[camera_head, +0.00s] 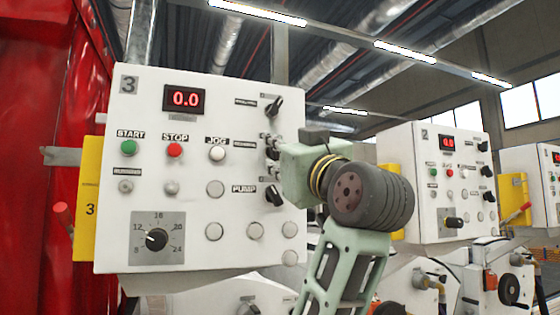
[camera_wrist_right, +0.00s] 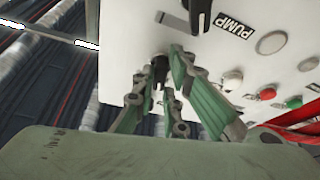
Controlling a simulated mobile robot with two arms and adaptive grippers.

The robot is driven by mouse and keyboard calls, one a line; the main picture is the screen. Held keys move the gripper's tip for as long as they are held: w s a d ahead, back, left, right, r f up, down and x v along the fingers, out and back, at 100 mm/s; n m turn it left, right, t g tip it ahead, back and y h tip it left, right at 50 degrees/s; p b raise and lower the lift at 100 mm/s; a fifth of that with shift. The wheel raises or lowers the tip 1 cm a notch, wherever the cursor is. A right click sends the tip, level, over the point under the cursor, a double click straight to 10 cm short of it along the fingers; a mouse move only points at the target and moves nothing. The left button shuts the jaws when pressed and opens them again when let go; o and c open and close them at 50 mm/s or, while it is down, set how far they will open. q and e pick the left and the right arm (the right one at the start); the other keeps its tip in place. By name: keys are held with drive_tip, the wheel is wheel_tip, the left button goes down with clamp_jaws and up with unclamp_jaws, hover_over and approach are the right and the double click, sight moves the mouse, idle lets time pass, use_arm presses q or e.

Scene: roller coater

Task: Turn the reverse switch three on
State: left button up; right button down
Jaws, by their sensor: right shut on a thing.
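Control panel three (camera_head: 150,100) is a white box with a red 0.0 display, on the left of the head view. Its right edge has a column of black rotary switches. My right gripper (camera_head: 275,156) is at the middle one, the reverse switch (camera_head: 271,153), with its fingers around the knob. The fingers hide most of that knob and part of its label. In the right wrist view the black knob (camera_wrist_right: 158,65) sits between the fingertips of my right gripper (camera_wrist_right: 163,75), which are shut on it. My left gripper does not show.
The pump switch (camera_head: 274,194) is just below the gripper, and another black switch (camera_head: 274,106) is above. Green start (camera_head: 129,147) and red stop (camera_head: 175,150) buttons are to the left. Panel two (camera_head: 430,180) stands to the right, behind my arm.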

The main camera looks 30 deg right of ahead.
drive_tip(key=m+h, duration=0.1)
drive_tip(key=m, duration=0.1)
drive_tip(key=m+h+b, duration=0.1)
drive_tip(key=m, duration=0.1)
drive_tip(key=shift+a+f, duration=0.1)
drive_tip(key=shift+a, duration=0.1)
drive_tip(key=m+h, duration=0.1)
drive_tip(key=m, duration=0.1)
drive_tip(key=shift+m+g+b, duration=0.3)
drive_tip(key=shift+m+g, duration=0.1)
drive_tip(key=shift+w+a+m+g+h, duration=0.1)
drive_tip(key=shift+m+g+h, duration=0.5)
drive_tip(key=shift+m, duration=0.85)
drive_tip(key=shift+m+g+h, duration=0.2)
drive_tip(key=shift+m+h, duration=0.7)
drive_tip(key=shift+m, duration=0.55)
drive_tip(key=c, duration=1.8)
unclamp_jaws()
drive_tip(key=shift+m, duration=0.3)
